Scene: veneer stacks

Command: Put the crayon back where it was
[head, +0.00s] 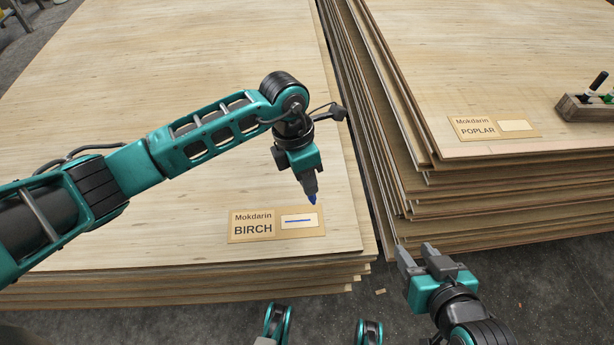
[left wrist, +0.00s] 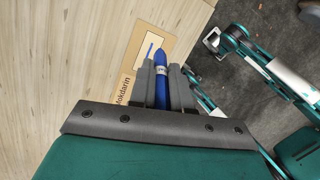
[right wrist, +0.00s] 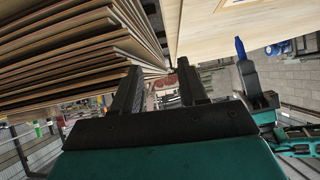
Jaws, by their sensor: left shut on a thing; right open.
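My left gripper (head: 309,184) is shut on a blue crayon (head: 312,199), tip pointing down, just above the birch label (head: 252,226). The crayon also shows between the fingers in the left wrist view (left wrist: 161,72), and at the right of the right wrist view (right wrist: 239,46). The label's white box (head: 300,221) bears a blue stroke. A wooden holder (head: 588,106) with a black marker (head: 594,85) and a green one (head: 609,97) stands at the right edge on the poplar stack, partly cut off. My right gripper (head: 417,258) is open and empty in front of the poplar stack.
The birch veneer stack (head: 120,60) fills the left, its top clear apart from the label. The taller poplar stack (head: 480,50) stands at the right, across a narrow gap, with a poplar label (head: 475,129) near its front edge. A small scrap (head: 380,291) lies on the floor.

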